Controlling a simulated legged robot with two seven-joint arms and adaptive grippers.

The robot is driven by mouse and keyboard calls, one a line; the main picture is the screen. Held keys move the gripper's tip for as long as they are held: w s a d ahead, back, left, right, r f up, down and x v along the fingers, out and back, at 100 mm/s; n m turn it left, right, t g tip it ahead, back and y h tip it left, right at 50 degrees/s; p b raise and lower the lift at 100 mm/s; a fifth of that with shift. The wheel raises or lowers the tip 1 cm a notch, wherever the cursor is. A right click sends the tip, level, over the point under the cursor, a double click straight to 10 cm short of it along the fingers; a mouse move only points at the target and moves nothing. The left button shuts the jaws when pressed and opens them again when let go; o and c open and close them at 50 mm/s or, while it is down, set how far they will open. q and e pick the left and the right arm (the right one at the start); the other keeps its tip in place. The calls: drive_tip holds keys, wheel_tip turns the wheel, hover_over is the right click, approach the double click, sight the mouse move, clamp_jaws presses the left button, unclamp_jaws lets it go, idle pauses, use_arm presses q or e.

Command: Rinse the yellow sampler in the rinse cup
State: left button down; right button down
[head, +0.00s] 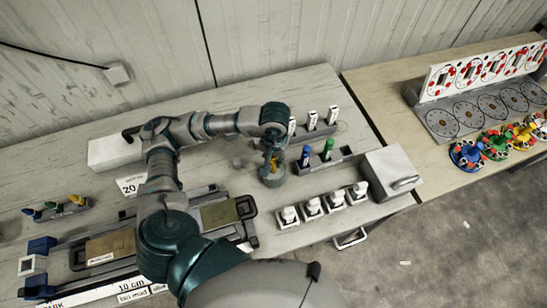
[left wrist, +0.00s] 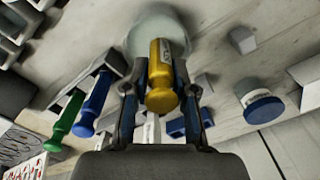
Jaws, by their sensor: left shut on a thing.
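My left gripper (head: 275,150) is shut on the yellow sampler (left wrist: 161,78), which also shows in the head view (head: 273,163). The gripper points down over the grey rinse cup (head: 271,179). In the left wrist view the sampler's knob faces the camera, between the two fingers (left wrist: 160,92). Its far end lies over the pale round rinse cup (left wrist: 158,28). The sampler's lower tip is hidden, so I cannot tell how deep it is in the cup. My right gripper is not in view.
A blue sampler (head: 305,156) and a green sampler (head: 328,149) stand in a dark rack right of the cup. Several white-capped jars (head: 313,206) stand in front. A grey box (head: 391,170) is at the table's right edge. A tray (head: 110,246) lies at left.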

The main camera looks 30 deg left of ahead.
use_arm(q)
drive_tip(key=shift+d+r, duration=0.2)
drive_tip(key=shift+d, duration=0.05)
drive_tip(key=shift+a+r, duration=0.1)
drive_tip(key=shift+r, duration=0.5)
drive_tip(key=shift+a+f, duration=0.1)
drive_tip(key=shift+f+b, duration=0.7)
drive_tip(key=shift+b, duration=0.2)
drive_tip(key=shift+r, duration=0.15)
drive_tip(key=shift+r, duration=0.6)
